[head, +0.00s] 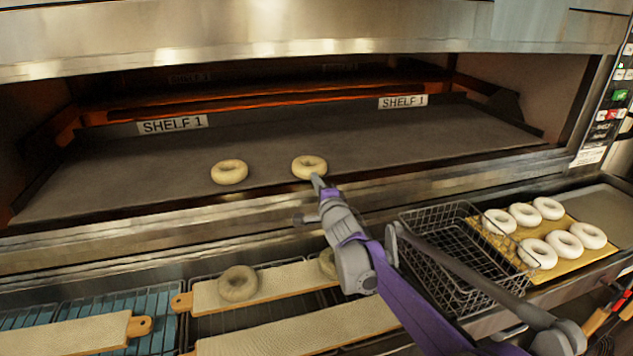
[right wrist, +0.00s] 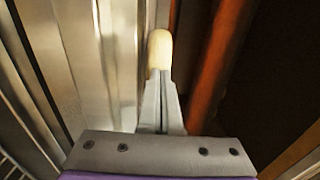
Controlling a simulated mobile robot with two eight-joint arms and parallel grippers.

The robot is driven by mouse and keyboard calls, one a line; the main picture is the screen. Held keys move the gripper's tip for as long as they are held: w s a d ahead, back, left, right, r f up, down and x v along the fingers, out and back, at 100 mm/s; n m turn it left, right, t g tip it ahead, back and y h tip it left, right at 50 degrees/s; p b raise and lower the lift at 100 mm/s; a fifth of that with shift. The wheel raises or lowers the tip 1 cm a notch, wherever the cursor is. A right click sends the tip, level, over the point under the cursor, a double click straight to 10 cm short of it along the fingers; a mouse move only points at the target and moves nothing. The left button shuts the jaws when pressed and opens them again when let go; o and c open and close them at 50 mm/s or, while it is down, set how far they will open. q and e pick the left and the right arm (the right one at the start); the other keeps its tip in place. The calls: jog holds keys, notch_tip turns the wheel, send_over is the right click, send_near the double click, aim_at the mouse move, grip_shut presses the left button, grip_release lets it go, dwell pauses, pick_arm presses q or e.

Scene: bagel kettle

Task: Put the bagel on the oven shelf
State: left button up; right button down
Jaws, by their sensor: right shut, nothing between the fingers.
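A pale bagel (head: 309,166) lies on the oven shelf (head: 270,148) near its front edge. A second bagel (head: 229,172) lies on the shelf to its left. My right gripper (head: 317,182) is shut and empty, its tips at the near side of the right-hand bagel. In the right wrist view the shut fingers (right wrist: 161,102) point at that bagel (right wrist: 159,50), seen nearly edge-on just past the tips. I cannot tell if they touch. My left gripper is not in view.
Below the oven, one bagel (head: 238,284) sits on a wooden board (head: 275,283), with another (head: 328,262) partly hidden by my arm. A wire basket (head: 460,255) and several white bagels on a yellow board (head: 577,265) are right. The shelf's right half is clear.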

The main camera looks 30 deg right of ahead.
aim_at(309, 167)
jog(key=shift+b+x, duration=0.45)
jog(key=shift+x, duration=1.75)
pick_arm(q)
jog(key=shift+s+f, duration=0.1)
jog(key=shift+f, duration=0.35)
pick_arm(e)
jog(key=shift+s+a, duration=0.1)
